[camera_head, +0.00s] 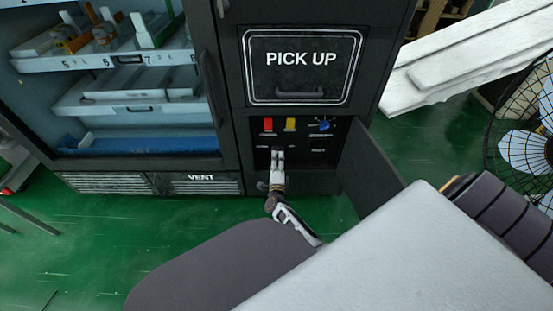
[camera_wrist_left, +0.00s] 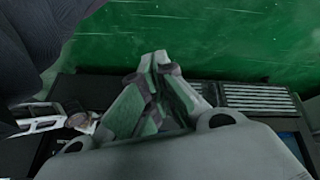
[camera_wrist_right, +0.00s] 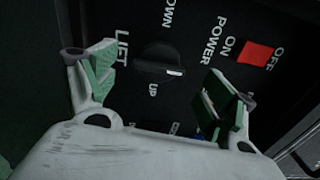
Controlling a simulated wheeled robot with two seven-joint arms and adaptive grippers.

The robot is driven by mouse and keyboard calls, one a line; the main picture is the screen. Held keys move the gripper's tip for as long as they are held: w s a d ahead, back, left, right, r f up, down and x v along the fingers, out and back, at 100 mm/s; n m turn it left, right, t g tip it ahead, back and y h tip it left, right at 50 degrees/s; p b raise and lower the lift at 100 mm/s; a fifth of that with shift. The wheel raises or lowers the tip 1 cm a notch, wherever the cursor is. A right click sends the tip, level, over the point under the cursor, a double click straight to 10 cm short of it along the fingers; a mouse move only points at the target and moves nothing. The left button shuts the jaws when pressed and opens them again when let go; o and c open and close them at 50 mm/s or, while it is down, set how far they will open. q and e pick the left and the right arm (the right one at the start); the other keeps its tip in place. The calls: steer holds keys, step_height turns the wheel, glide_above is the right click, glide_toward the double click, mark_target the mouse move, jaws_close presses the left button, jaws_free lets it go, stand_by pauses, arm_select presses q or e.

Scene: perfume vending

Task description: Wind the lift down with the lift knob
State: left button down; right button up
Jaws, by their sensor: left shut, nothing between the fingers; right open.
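The lift knob (camera_wrist_right: 158,66) is a black round knob on the dark control panel (camera_wrist_right: 195,20), with LIFT, UP and DOWN lettered around it. A white mark shows on its right side in the right wrist view. My right gripper (camera_wrist_right: 160,88) is open, with its fingers on either side of the knob in that view; contact cannot be told. In the head view my right gripper (camera_head: 277,153) is at the panel and hides the knob. My left gripper (camera_wrist_left: 160,62) is shut and empty above the green floor; I cannot make it out in the head view.
A red power switch (camera_head: 267,125), a yellow control (camera_head: 290,124) and a blue knob (camera_head: 324,126) are on the panel. The open panel door (camera_head: 366,170) stands at its right. The PICK UP hatch (camera_head: 300,75) is above. A fan (camera_head: 525,140) stands far right.

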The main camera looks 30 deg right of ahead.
steer(key=shift+v, duration=1.25)
